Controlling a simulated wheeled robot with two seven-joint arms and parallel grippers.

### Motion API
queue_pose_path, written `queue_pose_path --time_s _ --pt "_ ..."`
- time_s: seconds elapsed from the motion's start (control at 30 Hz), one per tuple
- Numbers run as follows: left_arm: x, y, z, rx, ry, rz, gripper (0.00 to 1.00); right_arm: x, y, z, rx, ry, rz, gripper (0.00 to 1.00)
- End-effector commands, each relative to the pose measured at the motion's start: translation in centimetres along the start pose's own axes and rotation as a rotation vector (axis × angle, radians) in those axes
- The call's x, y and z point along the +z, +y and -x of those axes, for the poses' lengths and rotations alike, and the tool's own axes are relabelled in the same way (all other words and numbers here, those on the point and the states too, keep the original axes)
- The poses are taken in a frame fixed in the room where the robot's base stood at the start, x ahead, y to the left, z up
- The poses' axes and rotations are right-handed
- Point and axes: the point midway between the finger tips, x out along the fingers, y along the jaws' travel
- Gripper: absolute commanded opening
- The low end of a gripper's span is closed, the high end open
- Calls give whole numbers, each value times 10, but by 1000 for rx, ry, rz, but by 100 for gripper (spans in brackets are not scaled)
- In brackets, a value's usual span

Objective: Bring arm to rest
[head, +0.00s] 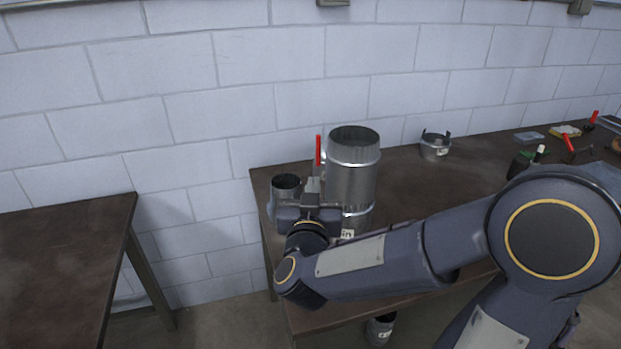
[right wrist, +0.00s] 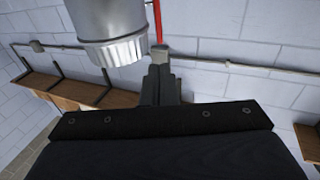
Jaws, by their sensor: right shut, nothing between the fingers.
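My right gripper (head: 312,190) is at the left end of the workbench, close in front of the metal duct assembly. In the right wrist view its fingers (right wrist: 160,84) are together with nothing between them. The large duct (head: 352,170) is an upright, open-topped metal cylinder, just right of the gripper. A smaller round branch (head: 286,186) is left of the gripper. A red handle (head: 318,150) stands upright behind the gripper; in the right wrist view it (right wrist: 158,20) is just beyond the fingertips. I cannot tell whether they touch. My left gripper is not in view.
The workbench (head: 398,181) runs along a white block wall. A metal collar (head: 434,146) sits farther back, and red-handled tools (head: 570,145) lie at the right. Another table (head: 60,250) stands at the left, with a gap between. A metal piece (head: 380,328) is below the bench.

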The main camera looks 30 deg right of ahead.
Motion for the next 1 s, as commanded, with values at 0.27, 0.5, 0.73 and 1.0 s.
queue_pose_path --time_s 0.27,0.5,0.73,1.0 --pt "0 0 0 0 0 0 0 0 0 4 -10 -5 -9 0" --pt "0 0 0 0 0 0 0 3 -20 14 -282 -153 -177 0" --pt "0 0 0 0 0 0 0 19 -35 78 -649 -465 -281 0" --pt "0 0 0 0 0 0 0 69 8 185 -787 -944 -179 0"
